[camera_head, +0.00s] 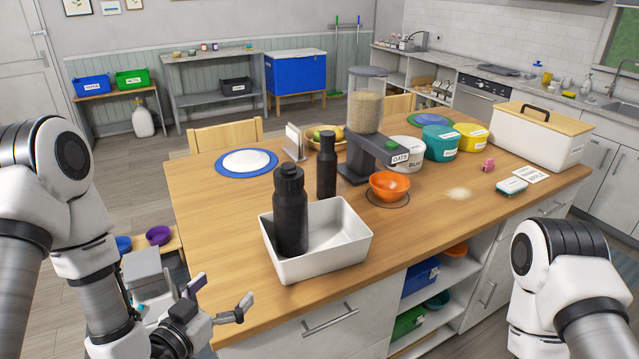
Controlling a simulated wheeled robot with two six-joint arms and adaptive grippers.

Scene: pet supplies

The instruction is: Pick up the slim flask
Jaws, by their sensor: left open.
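The slim flask (326,168), dark and narrow-necked, stands upright on the wooden table just behind the white tray. A wider black flask (290,215) with a chunky cap stands upright inside the left part of the white tray (345,252). My left gripper (221,297) is open and empty at the table's front left edge, left of and nearer than the tray. It is well apart from both flasks. My right arm shows at the lower right, but its gripper is out of view.
An orange bowl (390,186) and a grain dispenser (366,110) stand right of the slim flask. A white plate on a blue mat (223,168) lies left. The table (200,215) is clear left of the tray. A large lidded bin (535,137) stands far right.

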